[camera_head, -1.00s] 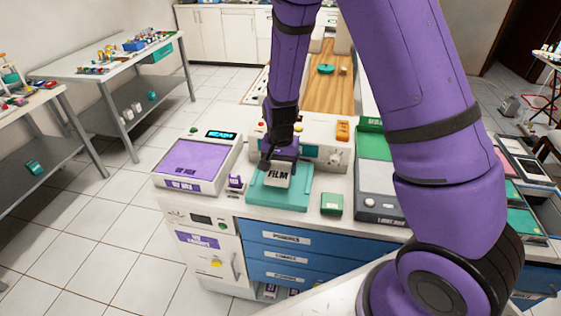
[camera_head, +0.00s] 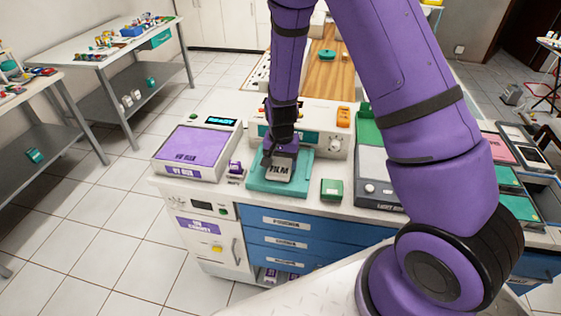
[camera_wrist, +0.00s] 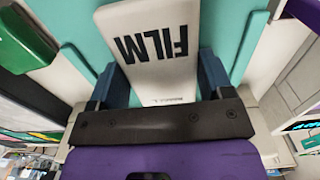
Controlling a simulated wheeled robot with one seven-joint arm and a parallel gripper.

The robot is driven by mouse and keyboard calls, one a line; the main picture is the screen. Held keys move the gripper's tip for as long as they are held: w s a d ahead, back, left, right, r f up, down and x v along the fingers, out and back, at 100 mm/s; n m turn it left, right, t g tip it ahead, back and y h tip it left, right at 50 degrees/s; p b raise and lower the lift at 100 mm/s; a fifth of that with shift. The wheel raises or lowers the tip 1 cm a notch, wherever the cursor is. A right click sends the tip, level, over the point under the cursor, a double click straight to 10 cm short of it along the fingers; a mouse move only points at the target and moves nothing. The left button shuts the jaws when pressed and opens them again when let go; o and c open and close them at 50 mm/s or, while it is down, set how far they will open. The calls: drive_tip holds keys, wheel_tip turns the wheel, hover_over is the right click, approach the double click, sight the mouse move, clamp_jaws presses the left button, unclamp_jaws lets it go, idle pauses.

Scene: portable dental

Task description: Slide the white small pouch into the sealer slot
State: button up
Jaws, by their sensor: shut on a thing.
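The white small pouch (camera_head: 279,174), marked FILM, is over the teal tray (camera_head: 303,178) in front of a white machine (camera_head: 322,122) with a dial, which looks like the sealer. In the wrist view the pouch (camera_wrist: 152,45) lies between my two dark blue fingers, with its lettering upside down. My gripper (camera_head: 281,156) is shut on the pouch's near end and points down. It also shows in the wrist view (camera_wrist: 157,85). My arm and gripper hide part of the machine's front, and I cannot make out the slot. Whether the pouch touches the tray is unclear.
A purple-topped unit (camera_head: 194,152) stands left of the tray, with a small purple item (camera_head: 235,168) between. A green box (camera_head: 332,189) is close on the right. A grey unit (camera_head: 379,186) stands further right. An orange item (camera_head: 343,116) sits on the machine.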

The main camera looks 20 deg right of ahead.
drive_tip(key=shift+w+d, duration=0.45)
drive_tip(key=shift+w, duration=0.25)
drive_tip(key=shift+w+d, duration=0.45)
drive_tip(key=shift+w, duration=0.2)
drive_tip(key=shift+s+f, duration=0.1)
